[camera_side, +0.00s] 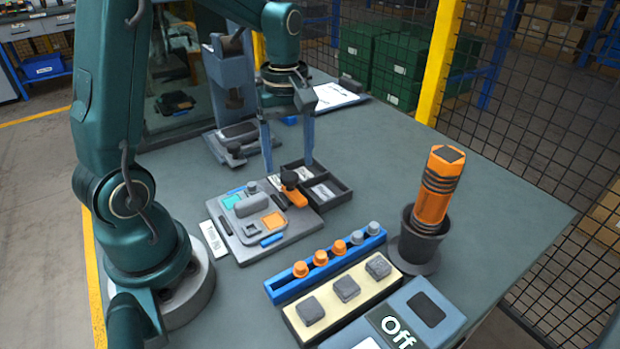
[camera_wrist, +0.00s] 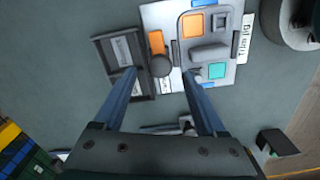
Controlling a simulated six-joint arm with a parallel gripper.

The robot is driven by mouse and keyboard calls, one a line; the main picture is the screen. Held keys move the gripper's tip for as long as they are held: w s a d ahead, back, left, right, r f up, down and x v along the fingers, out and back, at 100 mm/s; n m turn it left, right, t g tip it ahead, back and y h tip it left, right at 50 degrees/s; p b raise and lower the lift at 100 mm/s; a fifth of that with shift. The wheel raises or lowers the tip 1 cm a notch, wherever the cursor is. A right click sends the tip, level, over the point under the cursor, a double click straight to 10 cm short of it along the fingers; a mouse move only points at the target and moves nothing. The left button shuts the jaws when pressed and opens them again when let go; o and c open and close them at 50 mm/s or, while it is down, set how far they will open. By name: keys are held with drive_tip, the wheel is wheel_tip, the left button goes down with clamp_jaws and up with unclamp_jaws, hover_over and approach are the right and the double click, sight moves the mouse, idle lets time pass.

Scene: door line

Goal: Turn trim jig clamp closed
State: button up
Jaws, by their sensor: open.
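The trim jig (camera_side: 285,237) is a grey plate on the bench, holding a light grey part with teal and orange patches. It also shows at the top of the wrist view (camera_wrist: 236,72). Its clamp has an orange lever (camera_side: 295,196) and a dark round knob (camera_side: 289,179), at the plate's edge by the black tray. In the wrist view the lever (camera_wrist: 156,42) points up the picture, and the knob (camera_wrist: 161,66) appears between my fingertips. My gripper (camera_side: 288,168) is open and empty, fingers pointing down above the clamp. I cannot tell whether a finger touches the knob.
A black divided tray (camera_side: 340,195) stands right beside the jig. A grey fixture (camera_side: 215,148) stands behind. In front are a blue rack of pegs (camera_side: 287,289), a cream block strip (camera_side: 300,332) and a switch box marked Off (camera_side: 440,310). An orange tool stands in a dark cup (camera_side: 418,255).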

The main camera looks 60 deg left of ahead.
sight(290, 176)
drive_tip(key=shift+f, duration=1.5)
clamp_jaws()
